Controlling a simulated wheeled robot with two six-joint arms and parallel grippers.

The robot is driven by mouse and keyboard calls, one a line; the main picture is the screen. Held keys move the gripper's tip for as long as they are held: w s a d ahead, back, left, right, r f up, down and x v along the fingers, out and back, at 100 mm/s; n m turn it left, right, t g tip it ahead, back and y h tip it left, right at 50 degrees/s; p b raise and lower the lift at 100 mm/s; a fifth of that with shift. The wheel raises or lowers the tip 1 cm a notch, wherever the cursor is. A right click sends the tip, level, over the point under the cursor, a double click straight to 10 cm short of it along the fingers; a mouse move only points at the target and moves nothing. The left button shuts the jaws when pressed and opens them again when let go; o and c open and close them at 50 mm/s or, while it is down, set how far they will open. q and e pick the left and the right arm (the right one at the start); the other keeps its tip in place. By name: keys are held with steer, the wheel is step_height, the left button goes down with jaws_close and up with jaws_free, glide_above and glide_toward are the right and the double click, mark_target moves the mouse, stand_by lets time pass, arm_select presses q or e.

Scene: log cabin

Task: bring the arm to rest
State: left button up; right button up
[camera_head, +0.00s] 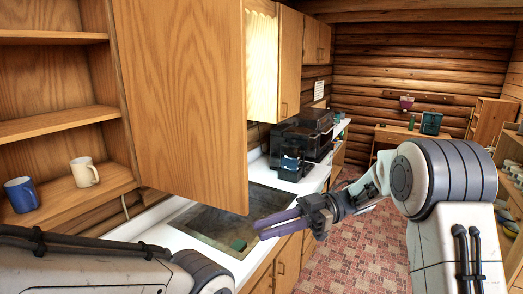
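My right arm enters at the lower right and reaches to the middle. Its gripper (260,230) points left over the counter's front edge beside the sink, with two long purple-grey fingers lying close together. Nothing shows between them, but I cannot tell whether they are open or shut. My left arm (80,268) crosses the lower left corner, and its gripper is not in view.
An open cupboard door (190,100) stands out above the sink (215,226). A blue mug (21,195) and a cream mug (84,172) stand on the shelf at left. A small green item (238,244) lies by the sink. Black appliances (300,140) stand farther back.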

steer(key=w+a+f+m+t+h+b, duration=0.45)
steer(key=w+a+m+t+b, duration=0.4)
steer(key=t, duration=0.75)
steer(key=s+d+f+m+g+h+b, duration=0.1)
steer(key=s+d+f+m+h+b, duration=0.1)
steer(key=s+d+f+h, duration=0.3)
steer(key=s+f+m+g+h+b, duration=0.1)
steer(key=s+f+m, duration=0.15)
steer(key=f, duration=0.45)
steer(key=s+d+f+m+h+b, duration=0.2)
steer(key=s+d+f+h, duration=0.1)
steer(key=s+f, duration=0.15)
steer(key=s+d+f+g+h+b, duration=0.1)
steer(key=s+f+g, duration=0.2)
steer(key=s, duration=0.6)
steer(key=s+d+f+m+g+b, duration=0.1)
steer(key=s+f+g, duration=0.3)
steer(key=s, duration=0.5)
steer(key=shift+d+f+h, duration=0.35)
steer(key=shift+d+f, duration=0.3)
steer(key=shift+d, duration=0.1)
steer(key=shift+d, duration=0.1)
